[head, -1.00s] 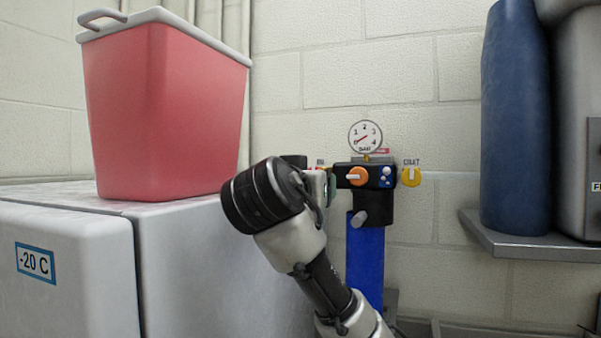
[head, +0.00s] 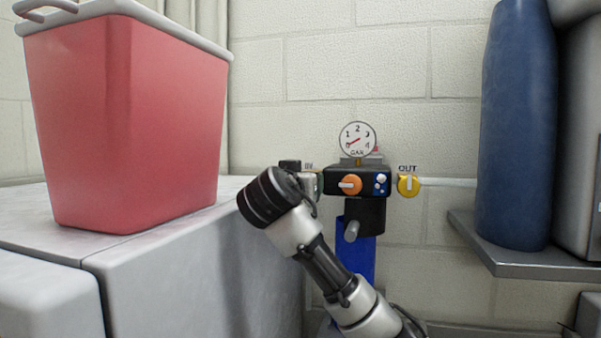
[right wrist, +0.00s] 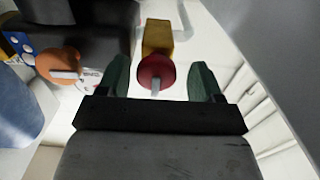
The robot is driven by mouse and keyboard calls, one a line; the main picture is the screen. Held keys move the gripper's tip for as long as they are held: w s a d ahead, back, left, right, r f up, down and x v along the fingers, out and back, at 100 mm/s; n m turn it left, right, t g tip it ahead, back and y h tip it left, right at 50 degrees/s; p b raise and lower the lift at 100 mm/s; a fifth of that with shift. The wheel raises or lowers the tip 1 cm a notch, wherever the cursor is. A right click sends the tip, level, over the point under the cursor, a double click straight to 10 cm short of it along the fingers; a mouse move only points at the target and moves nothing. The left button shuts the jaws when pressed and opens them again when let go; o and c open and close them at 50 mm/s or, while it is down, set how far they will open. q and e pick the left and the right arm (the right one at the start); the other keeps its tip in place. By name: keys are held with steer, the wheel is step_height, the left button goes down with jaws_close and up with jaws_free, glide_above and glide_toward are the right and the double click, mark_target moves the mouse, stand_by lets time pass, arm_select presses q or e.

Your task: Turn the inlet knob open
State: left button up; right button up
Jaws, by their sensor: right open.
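The inlet knob (right wrist: 155,72) is round and red with a pale grey bar, on a brass-coloured block (right wrist: 158,37) in the right wrist view. In the head view my right gripper (head: 314,186) hides it, beside the partly covered "IN" label (head: 308,166). My right gripper's two green fingers (right wrist: 159,76) are open, one on each side of the knob, with gaps on both sides. I cannot tell how deep the fingertips reach around it. The knob's bar points down in the wrist picture. My left gripper is not in view.
The dark regulator block (head: 372,176) has an orange knob (head: 349,185) close to my right gripper, and a gauge (head: 357,140) on top. A yellow "OUT" knob (head: 408,185) is to the right. A red cooler (head: 125,125) stands on the freezer (head: 190,270) at left.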

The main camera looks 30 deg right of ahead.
steer(key=shift+s+d+r, duration=0.1)
steer(key=shift+s, duration=0.15)
steer(key=shift+c, duration=0.3)
steer(key=shift+w, duration=0.1)
steer(key=shift+c, duration=2.4)
steer(key=c, duration=0.3)
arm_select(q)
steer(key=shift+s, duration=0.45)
arm_select(e)
steer(key=shift+c, duration=0.2)
